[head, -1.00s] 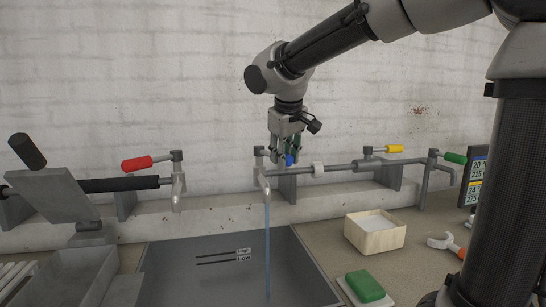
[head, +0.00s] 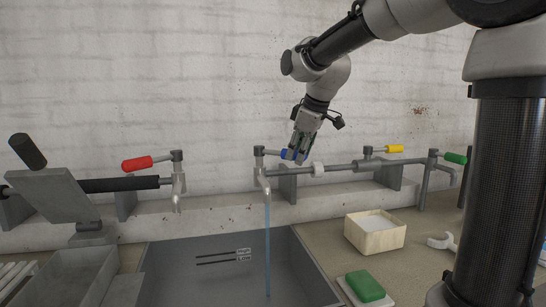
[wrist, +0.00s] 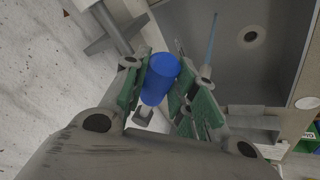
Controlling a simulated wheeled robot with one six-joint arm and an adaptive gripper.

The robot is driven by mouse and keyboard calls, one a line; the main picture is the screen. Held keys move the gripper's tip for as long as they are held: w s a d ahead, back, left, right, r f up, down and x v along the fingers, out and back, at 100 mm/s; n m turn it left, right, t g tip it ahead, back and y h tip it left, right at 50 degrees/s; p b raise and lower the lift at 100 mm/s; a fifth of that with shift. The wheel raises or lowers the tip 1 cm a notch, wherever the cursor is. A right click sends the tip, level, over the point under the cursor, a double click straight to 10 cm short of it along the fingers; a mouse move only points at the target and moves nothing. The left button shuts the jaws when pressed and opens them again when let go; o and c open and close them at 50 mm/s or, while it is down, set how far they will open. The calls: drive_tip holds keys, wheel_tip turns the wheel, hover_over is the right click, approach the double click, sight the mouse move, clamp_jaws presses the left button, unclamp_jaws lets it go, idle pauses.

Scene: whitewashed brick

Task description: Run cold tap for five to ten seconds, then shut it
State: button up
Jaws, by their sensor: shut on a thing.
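The blue tap lever (head: 285,154) is on the middle tap (head: 262,182) above the sink. A thin stream of water (head: 267,240) falls from its spout into the grey sink (head: 180,262). My gripper (head: 297,155) is tilted, coming down from the upper right onto the lever's end. In the wrist view the blue lever (wrist: 160,78) sits between the two green-padded fingers, and my gripper is shut on it. The water stream also shows in the wrist view (wrist: 212,40). Part of the lever is hidden by the fingers.
A red-handled tap (head: 137,163) stands left; yellow (head: 394,149) and green (head: 456,158) handles stand right. High and Low lines mark the sink's wall. A pale box (head: 375,245), green block (head: 366,286) and partly hidden wrench (head: 440,242) lie on the right counter.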

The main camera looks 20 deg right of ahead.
drive_tip(key=shift+w+d+n, duration=0.5)
drive_tip(key=shift+y, duration=0.3)
drive_tip(key=o, duration=1.2)
drive_tip(key=shift+w, duration=0.1)
drive_tip(key=shift+c, duration=0.2)
drive_tip(key=shift+r, duration=0.1)
